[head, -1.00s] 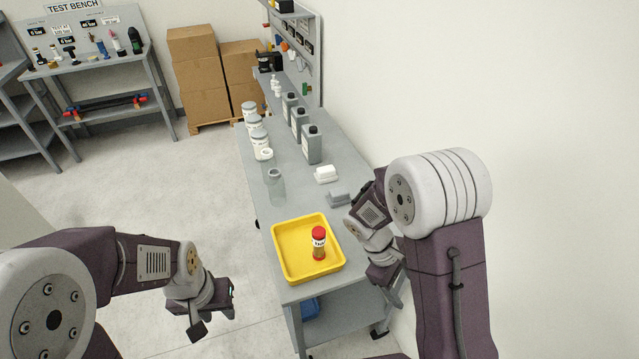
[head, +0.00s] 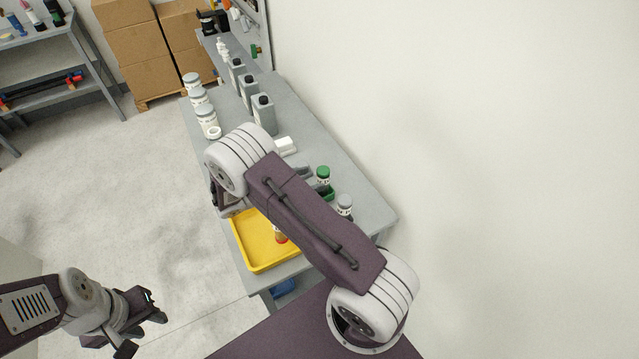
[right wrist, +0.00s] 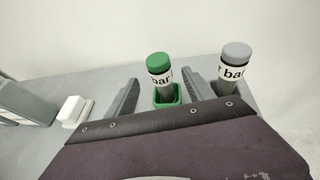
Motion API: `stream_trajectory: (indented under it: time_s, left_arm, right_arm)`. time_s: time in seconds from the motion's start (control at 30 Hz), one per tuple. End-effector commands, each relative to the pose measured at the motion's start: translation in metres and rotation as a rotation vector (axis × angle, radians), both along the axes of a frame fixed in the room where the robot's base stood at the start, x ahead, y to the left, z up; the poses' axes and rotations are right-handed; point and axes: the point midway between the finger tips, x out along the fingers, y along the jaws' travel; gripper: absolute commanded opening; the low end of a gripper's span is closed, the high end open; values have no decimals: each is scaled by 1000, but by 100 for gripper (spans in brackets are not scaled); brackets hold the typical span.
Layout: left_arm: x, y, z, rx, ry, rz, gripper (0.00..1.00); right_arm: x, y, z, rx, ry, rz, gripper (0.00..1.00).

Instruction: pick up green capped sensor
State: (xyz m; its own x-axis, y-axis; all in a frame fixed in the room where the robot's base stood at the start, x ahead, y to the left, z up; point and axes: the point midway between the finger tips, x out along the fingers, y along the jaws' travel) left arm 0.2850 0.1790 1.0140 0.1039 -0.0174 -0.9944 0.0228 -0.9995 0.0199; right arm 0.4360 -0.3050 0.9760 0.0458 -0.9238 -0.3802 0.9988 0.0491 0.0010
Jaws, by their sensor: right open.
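The green capped sensor (head: 323,176) stands upright in a small green holder (head: 326,193) on the bench, just past my right arm. In the right wrist view the sensor (right wrist: 160,70) has a white label and sits in its green holder (right wrist: 167,98). My right gripper (right wrist: 161,95) is open, its two fingers appearing to either side of the sensor; I cannot tell how far apart in depth they are. My left gripper (head: 140,322) is open and empty, away from the bench at lower left.
A grey capped sensor (head: 345,205) stands close beside the green one, just outside the right finger in the right wrist view (right wrist: 236,70). A white block (head: 286,146) and grey bottles (head: 263,115) stand behind.

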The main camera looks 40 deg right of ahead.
Motion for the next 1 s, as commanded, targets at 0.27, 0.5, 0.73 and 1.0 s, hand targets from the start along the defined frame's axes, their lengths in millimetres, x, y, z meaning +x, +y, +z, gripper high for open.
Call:
stream_trajectory:
  time_s: [0.27, 0.5, 0.73, 1.0]
  left_arm:
    - [0, 0, 11, 0, -1, 0, 36]
    - [0, 0, 24, 0, 0, 0, 36]
    - [0, 0, 28, 0, 0, 0, 36]
    - [0, 0, 27, 0, 0, 0, 36]
  right_arm:
    - [0, -34, -12, 1, 2, -3, 61]
    - [0, -58, -16, 2, 4, -7, 61]
    - [3, -83, -30, 2, 2, -4, 61]
    - [3, -84, -30, 2, 0, -2, 39]
